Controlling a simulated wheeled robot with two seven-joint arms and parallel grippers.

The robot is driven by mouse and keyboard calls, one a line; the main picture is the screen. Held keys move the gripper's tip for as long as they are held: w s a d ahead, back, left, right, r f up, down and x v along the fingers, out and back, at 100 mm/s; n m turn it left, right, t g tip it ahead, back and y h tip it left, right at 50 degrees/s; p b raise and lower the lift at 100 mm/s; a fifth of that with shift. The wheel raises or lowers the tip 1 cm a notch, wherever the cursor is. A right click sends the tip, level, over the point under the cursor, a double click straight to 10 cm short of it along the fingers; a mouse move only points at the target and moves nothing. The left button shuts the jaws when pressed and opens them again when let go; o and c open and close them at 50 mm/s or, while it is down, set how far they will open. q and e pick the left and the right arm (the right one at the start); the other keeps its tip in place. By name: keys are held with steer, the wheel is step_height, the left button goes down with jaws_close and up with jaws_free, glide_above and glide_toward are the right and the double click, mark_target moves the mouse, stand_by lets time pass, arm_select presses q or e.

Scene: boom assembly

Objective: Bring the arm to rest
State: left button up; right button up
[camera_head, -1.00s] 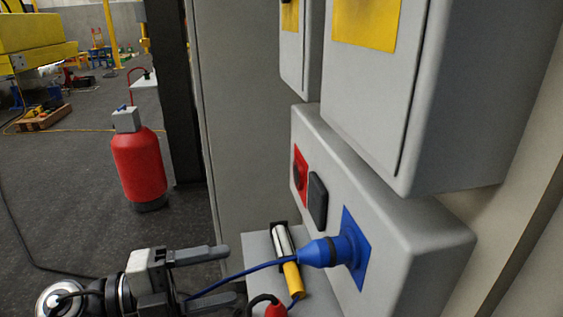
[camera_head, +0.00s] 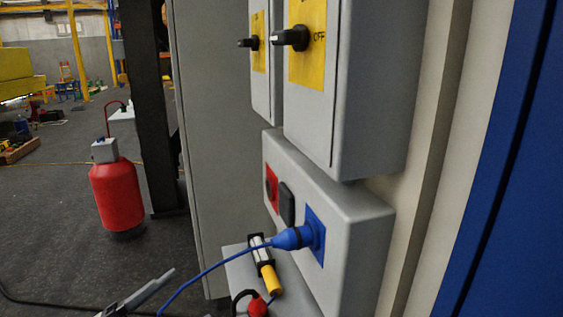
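My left gripper (camera_head: 148,292) shows only in part at the bottom left edge, with one grey finger pointing up and right. Bare floor shows beside that finger, and the other finger is out of the picture. It is empty as far as I can see, and apart from the panel. A blue plug (camera_head: 293,238) sits in the blue socket (camera_head: 316,236) on the grey box (camera_head: 345,235). A blue cable (camera_head: 205,270) runs from the plug down left, passing near the gripper. My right gripper is not in view.
Two grey switch boxes with black knobs on yellow plates (camera_head: 308,55) hang above. A yellow-and-black handle (camera_head: 264,265) and a red plug (camera_head: 257,305) are at a grey ledge below the socket. A red gas cylinder (camera_head: 117,198) stands left on open floor.

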arm_select(q)
steer(key=a+f+n+t+y+p, duration=0.35)
steer(key=f+n+y, duration=0.35)
steer(key=n+y, duration=0.7)
steer(key=s+d+f+n+g+h+p, duration=0.1)
steer(key=s+d+f+n+g+p, duration=0.1)
steer(key=s+d+f+n+g, duration=0.2)
steer(key=s+f+n+g, duration=0.1)
steer(key=s+f+g, duration=0.2)
steer(key=f, duration=0.4)
steer(key=shift+s+n, duration=0.3)
steer(key=shift+s, duration=0.6)
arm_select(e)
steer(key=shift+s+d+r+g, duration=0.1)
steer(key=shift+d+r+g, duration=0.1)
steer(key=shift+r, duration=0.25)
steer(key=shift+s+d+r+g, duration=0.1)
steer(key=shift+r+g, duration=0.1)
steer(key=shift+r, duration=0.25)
